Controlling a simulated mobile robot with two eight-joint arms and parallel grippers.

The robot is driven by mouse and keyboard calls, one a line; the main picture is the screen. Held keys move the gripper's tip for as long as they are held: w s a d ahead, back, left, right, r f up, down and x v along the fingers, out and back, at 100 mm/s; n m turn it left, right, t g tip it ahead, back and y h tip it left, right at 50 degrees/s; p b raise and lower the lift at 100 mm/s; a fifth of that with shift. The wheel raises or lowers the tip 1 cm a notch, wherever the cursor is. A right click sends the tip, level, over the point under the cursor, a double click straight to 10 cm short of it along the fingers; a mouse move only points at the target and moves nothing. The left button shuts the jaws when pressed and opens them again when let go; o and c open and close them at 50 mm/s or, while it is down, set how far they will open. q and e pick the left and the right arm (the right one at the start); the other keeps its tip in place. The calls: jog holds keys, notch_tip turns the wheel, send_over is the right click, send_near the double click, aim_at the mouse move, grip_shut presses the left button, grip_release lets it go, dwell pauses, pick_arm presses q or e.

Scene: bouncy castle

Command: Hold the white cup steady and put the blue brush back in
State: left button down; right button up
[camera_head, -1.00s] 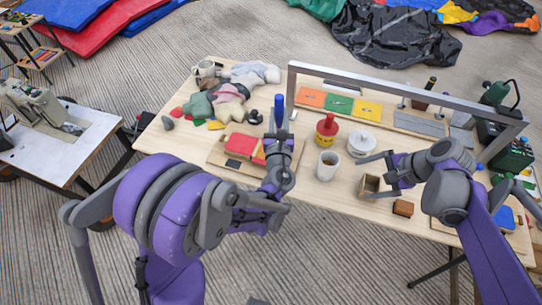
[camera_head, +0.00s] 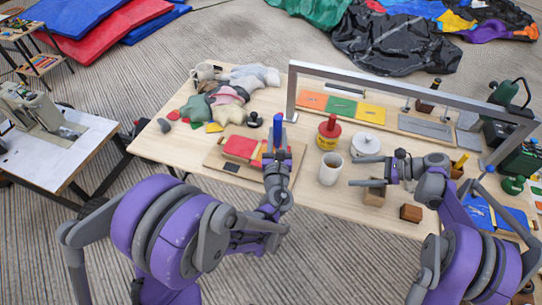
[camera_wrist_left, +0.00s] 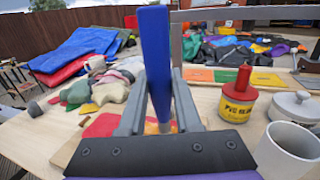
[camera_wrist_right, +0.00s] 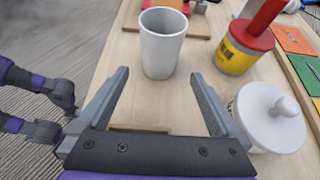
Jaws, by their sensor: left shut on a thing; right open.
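The white cup (camera_head: 331,170) stands upright on the wooden table; it also shows in the right wrist view (camera_wrist_right: 162,45) and at the right edge of the left wrist view (camera_wrist_left: 287,150). The blue brush (camera_head: 278,128) is upright in my left gripper (camera_head: 277,150), left of the cup and apart from it. The left wrist view shows the brush's blue handle (camera_wrist_left: 156,55) between the fingers; its lower end is hidden. My right gripper (camera_head: 372,168) is open and empty, right of the cup. In the right wrist view its fingers (camera_wrist_right: 160,88) point toward the cup without touching it.
A yellow tin with a red top (camera_head: 328,132) and a white lidded pot (camera_head: 366,144) stand behind the cup. Small wooden blocks (camera_head: 411,213) lie to the right. A red pad (camera_head: 240,147) lies on a board at left. A grey metal frame (camera_head: 400,88) spans the back.

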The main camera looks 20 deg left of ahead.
aim_at(338, 173)
pick_arm(q)
notch_tip(338, 173, down, 2)
jog(key=shift+s+f+b, duration=0.1)
jog(key=shift+f+b, duration=0.1)
jog(key=shift+b, duration=0.8)
pick_arm(e)
jog(key=x, duration=0.7)
jog(key=shift+a+f, duration=0.1)
jog(key=shift+f, duration=0.05)
pick_arm(q)
jog(key=shift+f+b, duration=0.35)
jog(key=shift+f, duration=0.1)
pick_arm(e)
jog(key=shift+x, duration=0.9)
jog(key=c, duration=0.8)
pick_arm(q)
jog(key=w+d+r, duration=0.1)
jog(key=d+r, duration=0.2)
jog(key=d, duration=0.5)
jog(key=w+d+r+y, duration=0.1)
jog(key=w+d+r, duration=0.1)
jog(key=d, duration=0.7)
jog(key=shift+d+r+n+g, duration=0.3)
jog(key=shift+r, duration=0.15)
